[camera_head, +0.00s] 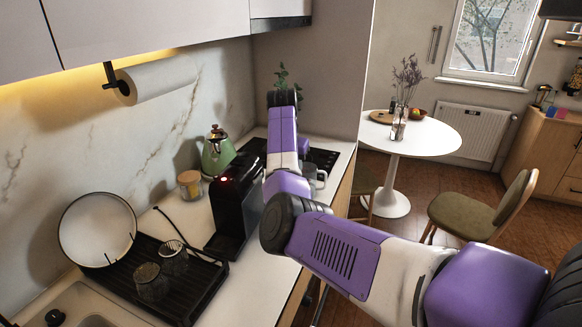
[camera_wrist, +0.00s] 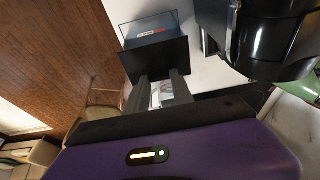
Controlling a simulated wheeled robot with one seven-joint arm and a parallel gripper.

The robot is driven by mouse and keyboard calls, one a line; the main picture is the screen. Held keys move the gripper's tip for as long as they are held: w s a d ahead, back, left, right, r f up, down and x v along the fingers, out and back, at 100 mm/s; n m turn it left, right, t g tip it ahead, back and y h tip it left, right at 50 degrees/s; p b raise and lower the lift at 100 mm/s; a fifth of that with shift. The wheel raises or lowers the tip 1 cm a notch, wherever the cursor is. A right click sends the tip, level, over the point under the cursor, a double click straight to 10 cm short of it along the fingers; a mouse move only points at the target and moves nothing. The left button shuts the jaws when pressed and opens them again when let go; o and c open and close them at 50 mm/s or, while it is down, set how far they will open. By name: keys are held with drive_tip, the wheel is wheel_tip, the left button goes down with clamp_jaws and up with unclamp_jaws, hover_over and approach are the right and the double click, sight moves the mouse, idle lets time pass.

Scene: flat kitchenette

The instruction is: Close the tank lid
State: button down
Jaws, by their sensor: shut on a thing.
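The black coffee machine (camera_head: 232,205) stands on the counter in the head view, partly behind my arm. In the wrist view it fills the upper right (camera_wrist: 262,35). Beside it, a clear-walled tank (camera_wrist: 152,28) shows at the top middle. A dark square panel, which looks like the tank lid (camera_wrist: 155,60), stands across the near side of the tank opening. My gripper (camera_wrist: 162,82) has its two fingers at the near edge of this panel and is shut on it. My arm hides the tank and the lid in the head view.
A black dish rack (camera_head: 180,290) with glasses and a plate (camera_head: 97,230) is at the lower left. A green kettle (camera_head: 216,152) and a jar (camera_head: 190,184) stand behind the machine. A round white table (camera_head: 430,135) and a chair (camera_head: 468,215) stand beyond the counter.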

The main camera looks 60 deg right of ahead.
drive_tip(key=shift+d+f+y, duration=0.2)
drive_tip(key=shift+y, duration=0.3)
drive_tip(key=shift+f, duration=0.15)
drive_tip(key=c, duration=1.1)
unclamp_jaws()
drive_tip(key=r, duration=0.2)
drive_tip(key=r+b, duration=0.1)
drive_tip(key=r, duration=0.2)
drive_tip(key=a+r+b, duration=0.1)
drive_tip(key=r, duration=0.1)
drive_tip(key=shift+a+r, duration=0.1)
drive_tip(key=shift+r, duration=0.3)
drive_tip(key=shift+s+f, duration=0.1)
drive_tip(key=shift+s, duration=0.05)
